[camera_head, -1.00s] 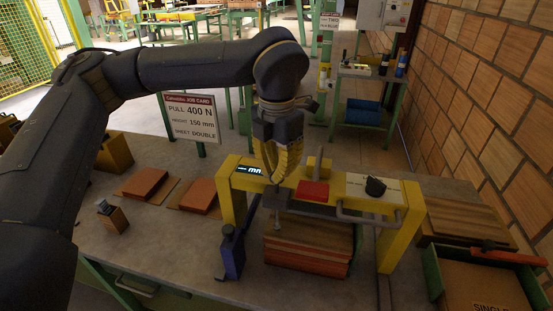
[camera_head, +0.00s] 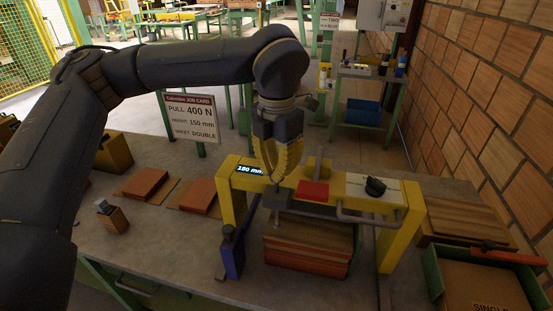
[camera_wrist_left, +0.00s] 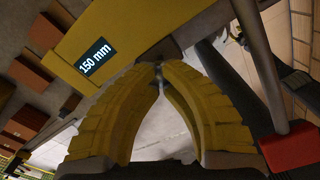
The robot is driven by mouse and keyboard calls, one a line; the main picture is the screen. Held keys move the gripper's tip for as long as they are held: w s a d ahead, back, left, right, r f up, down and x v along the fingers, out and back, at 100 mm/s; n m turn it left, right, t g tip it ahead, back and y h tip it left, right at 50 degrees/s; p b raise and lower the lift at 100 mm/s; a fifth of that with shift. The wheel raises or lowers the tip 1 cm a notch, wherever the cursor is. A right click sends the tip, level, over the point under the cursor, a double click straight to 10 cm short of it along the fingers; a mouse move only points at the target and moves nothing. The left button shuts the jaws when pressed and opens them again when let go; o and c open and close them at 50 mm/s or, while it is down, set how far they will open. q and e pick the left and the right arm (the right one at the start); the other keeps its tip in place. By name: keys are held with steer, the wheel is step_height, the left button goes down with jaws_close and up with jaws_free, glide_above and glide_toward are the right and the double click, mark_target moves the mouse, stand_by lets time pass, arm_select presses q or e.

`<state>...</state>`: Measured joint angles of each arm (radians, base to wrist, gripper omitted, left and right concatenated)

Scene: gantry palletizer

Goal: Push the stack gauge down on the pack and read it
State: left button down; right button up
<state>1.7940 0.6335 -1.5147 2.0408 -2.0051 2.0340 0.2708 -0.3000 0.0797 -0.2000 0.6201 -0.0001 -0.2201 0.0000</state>
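My left gripper (camera_head: 277,180) has yellow fingers pointing down at the top of the yellow gauge frame (camera_head: 399,249). In the left wrist view its fingertips (camera_wrist_left: 160,70) come together at a dark piece by the frame's edge. I see nothing clearly held between them. The gauge's display (camera_head: 249,170) is lit, and in the left wrist view the display (camera_wrist_left: 95,57) reads 150 mm. The pack (camera_head: 307,258), a stack of reddish-brown sheets, lies under the frame. The gripper hides part of the gauge's plunger, so its contact with the pack is unclear. My right gripper is not in view.
A red block (camera_head: 314,191) and a black knob (camera_head: 376,186) sit on the frame. The job card (camera_head: 190,117) reads pull 400 N, height 150 mm, sheet double. A blue-handled tool (camera_head: 232,252) stands left of the pack. A green-sided bin (camera_head: 484,288) is at right.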

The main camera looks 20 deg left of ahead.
arm_select(q)
steer(key=shift+r, duration=3.55)
step_height(320, 180, up, 5)
